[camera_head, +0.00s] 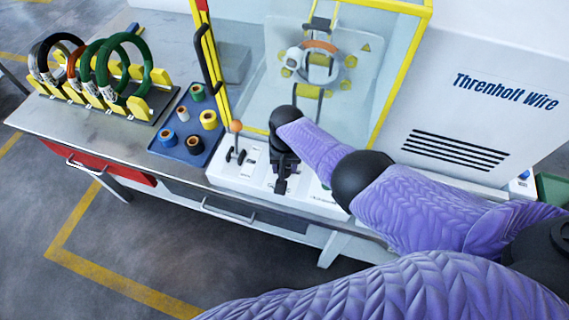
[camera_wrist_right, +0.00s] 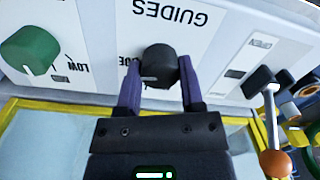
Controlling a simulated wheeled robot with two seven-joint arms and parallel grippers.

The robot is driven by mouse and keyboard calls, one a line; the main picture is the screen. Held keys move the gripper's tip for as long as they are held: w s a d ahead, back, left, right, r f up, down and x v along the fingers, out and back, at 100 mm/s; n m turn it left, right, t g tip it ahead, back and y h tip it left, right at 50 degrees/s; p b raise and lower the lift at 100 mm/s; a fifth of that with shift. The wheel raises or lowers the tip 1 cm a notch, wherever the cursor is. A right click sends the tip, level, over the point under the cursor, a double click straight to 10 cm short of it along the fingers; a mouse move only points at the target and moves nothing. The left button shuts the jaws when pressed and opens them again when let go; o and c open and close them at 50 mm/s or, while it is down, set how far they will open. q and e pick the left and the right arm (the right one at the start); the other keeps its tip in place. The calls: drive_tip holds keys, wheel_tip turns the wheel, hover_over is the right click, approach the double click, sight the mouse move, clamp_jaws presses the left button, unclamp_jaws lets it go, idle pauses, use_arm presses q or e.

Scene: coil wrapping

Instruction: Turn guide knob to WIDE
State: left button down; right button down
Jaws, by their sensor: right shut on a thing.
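The black guide knob (camera_wrist_right: 159,62) sits on the white control panel (camera_wrist_right: 108,38) beneath the upside-down word GUIDES in the right wrist view. My right gripper (camera_wrist_right: 160,72) has one purple finger on each side of the knob and is shut on it. A pale mark shows on the knob's lower left edge. The position labels around it are mostly hidden by the fingers, so I cannot read its setting. In the head view my right gripper (camera_head: 281,183) is at the panel, its arm coming from the right and hiding the knob. My left gripper is not in view.
A lever with an orange ball (camera_wrist_right: 276,163) stands close beside my right gripper, and a green knob (camera_wrist_right: 29,50) is on the other side. Behind the panel is a yellow-framed clear guard (camera_head: 385,85). A blue tray (camera_head: 166,151) and racked coils (camera_head: 103,70) are at left.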

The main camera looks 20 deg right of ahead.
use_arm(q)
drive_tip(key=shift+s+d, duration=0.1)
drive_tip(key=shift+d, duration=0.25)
use_arm(e)
drive_tip(key=shift+w+r, duration=0.1)
drive_tip(key=shift+c, duration=1.1)
unclamp_jaws()
wheel_tip(320, 180, up, 9)
drive_tip(key=p, duration=0.6)
drive_tip(key=shift+d+p, duration=0.1)
drive_tip(key=shift+p, duration=0.25)
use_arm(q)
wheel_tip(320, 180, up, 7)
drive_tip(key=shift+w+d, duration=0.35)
use_arm(e)
drive_tip(key=shift+r, duration=0.4)
